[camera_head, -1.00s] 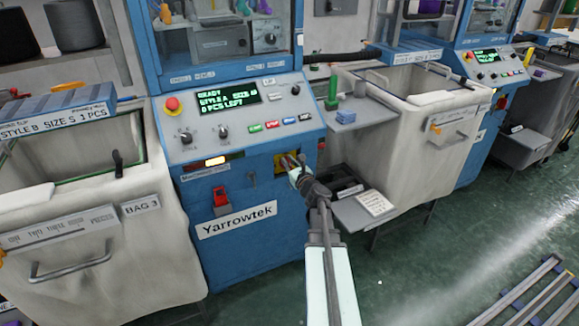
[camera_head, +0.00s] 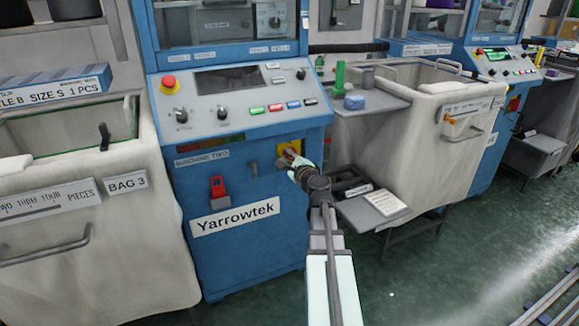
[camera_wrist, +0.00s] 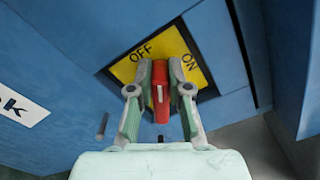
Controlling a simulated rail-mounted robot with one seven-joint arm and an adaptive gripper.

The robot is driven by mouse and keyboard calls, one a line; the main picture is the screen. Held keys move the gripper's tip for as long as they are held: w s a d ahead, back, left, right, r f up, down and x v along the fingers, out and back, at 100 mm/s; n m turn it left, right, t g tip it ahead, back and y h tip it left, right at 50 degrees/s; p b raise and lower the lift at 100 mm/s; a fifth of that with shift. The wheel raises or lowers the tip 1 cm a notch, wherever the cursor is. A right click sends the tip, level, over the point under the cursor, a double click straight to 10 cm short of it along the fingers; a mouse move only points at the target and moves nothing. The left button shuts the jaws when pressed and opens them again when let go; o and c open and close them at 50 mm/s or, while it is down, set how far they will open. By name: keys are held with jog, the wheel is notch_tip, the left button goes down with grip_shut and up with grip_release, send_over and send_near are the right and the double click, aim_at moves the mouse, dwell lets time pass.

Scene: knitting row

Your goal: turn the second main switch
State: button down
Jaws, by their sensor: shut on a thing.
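The main switch is a red handle (camera_wrist: 160,92) on a yellow plate (camera_wrist: 183,46) marked OFF and ON, low on the right of the blue machine front (camera_head: 240,245) labelled MACHINE TWO. In the wrist view the handle's upper end lies close to the OFF mark, with ON to the right. My gripper (camera_wrist: 160,78) is shut on the handle, one finger on each side. In the head view my gripper (camera_head: 297,166) covers most of the switch. The machine's display (camera_head: 229,79) is dark.
A red emergency button (camera_head: 168,82), knobs and coloured buttons sit on the sloped panel above. A red padlock-like piece (camera_head: 218,187) hangs left of the switch. A grey shelf (camera_head: 355,212) and a fabric bin (camera_head: 420,145) stand close on the right.

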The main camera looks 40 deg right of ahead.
jog(key=n+b, duration=0.1)
jog(key=b, duration=0.1)
jog(key=f+n+b, duration=0.1)
jog(key=n+b, duration=0.1)
jog(key=shift+a+f+n, duration=0.1)
jog(key=shift+n, duration=0.2)
jog(key=n+b, duration=0.2)
jog(key=b, duration=0.1)
jog(key=shift+w+f+n, duration=0.1)
jog(key=shift+n, duration=0.2)
jog(key=c, duration=1.1)
grip_release()
jog(key=v, duration=1.2)
